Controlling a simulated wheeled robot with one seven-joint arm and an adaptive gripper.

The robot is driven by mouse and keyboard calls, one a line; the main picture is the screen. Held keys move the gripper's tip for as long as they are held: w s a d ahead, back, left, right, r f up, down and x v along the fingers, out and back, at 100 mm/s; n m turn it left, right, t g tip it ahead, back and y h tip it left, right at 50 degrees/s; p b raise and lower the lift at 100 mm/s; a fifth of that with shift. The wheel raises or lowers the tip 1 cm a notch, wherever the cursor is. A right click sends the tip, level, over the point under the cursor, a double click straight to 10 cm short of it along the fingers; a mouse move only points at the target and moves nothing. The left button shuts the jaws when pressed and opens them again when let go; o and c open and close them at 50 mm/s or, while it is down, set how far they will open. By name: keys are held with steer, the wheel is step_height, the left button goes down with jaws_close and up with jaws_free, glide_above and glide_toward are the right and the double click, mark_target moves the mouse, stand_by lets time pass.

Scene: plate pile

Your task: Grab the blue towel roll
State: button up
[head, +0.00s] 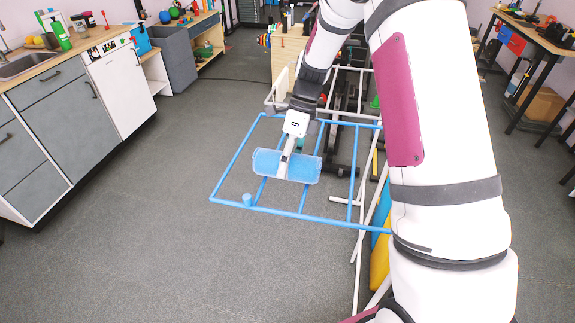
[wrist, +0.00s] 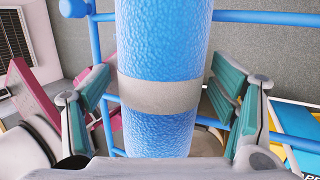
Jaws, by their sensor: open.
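The blue towel roll (head: 262,163) lies across a blue bar frame (head: 231,172) in the head view, with a pale band around its middle. In the wrist view the roll (wrist: 162,45) runs top to bottom through the centre, its grey-white band (wrist: 158,96) between my fingers. My gripper (wrist: 160,105) is open, with one teal-padded finger on each side of the roll. Gaps show between the pads and the roll, so the fingers appear apart from it. In the head view my gripper (head: 287,155) is over the roll's middle and hides part of it.
White rack bars (head: 361,235) and yellow and blue panels (head: 380,255) are below and right. A counter with a sink (head: 22,66) stands left. The floor between is clear.

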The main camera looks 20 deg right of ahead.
steer(key=c, duration=1.4)
steer(key=shift+c, duration=0.2)
steer(key=shift+r, duration=0.1)
